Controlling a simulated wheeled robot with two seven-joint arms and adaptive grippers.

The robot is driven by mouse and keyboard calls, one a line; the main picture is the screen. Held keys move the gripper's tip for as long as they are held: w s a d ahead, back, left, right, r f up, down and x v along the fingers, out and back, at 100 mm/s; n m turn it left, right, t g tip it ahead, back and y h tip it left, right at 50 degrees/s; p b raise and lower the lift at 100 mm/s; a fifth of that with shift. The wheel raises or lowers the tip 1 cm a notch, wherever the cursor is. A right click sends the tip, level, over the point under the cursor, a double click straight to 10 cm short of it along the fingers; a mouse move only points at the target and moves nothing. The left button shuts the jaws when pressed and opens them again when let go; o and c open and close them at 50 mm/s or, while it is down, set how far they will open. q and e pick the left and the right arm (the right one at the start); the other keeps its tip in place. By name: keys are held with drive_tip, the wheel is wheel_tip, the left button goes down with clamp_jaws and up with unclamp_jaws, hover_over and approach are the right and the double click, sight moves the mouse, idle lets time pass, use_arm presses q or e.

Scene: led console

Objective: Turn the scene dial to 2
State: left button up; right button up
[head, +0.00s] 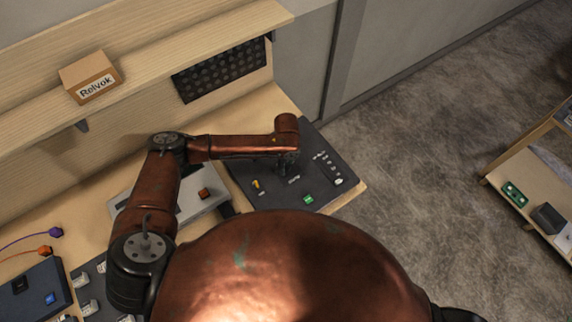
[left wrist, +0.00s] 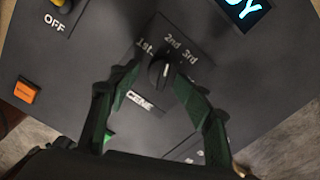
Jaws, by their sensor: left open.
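The dark console panel (head: 258,186) lies at the right end of the desk. The scene dial (left wrist: 160,72) is a black knob in the left wrist view, with 1st, 2nd and 3rd printed around its far side and a partly covered label ending in CENE below it. I cannot tell for sure which mark its pointer faces. My left gripper (left wrist: 157,88) is open, its green-padded fingers on either side of the dial; I cannot tell if they touch it. In the head view the left gripper (head: 288,168) reaches down over the panel and hides the dial.
On the panel are a yellow switch (head: 256,185), a green button (head: 308,199) and an orange button (left wrist: 25,91). A lit display (left wrist: 243,12) shows at the top of the wrist view. A box marked Relvok (head: 90,77) stands on the shelf. A side table (head: 532,172) stands far right.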

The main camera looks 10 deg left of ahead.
sight(286, 166)
use_arm(q)
drive_tip(key=shift+w+r, duration=0.1)
drive_tip(key=shift+w, duration=0.05)
drive_tip(key=shift+r, duration=0.25)
wheel_tip(286, 166, up, 11)
drive_tip(key=shift+r, duration=0.15)
idle(0.6)
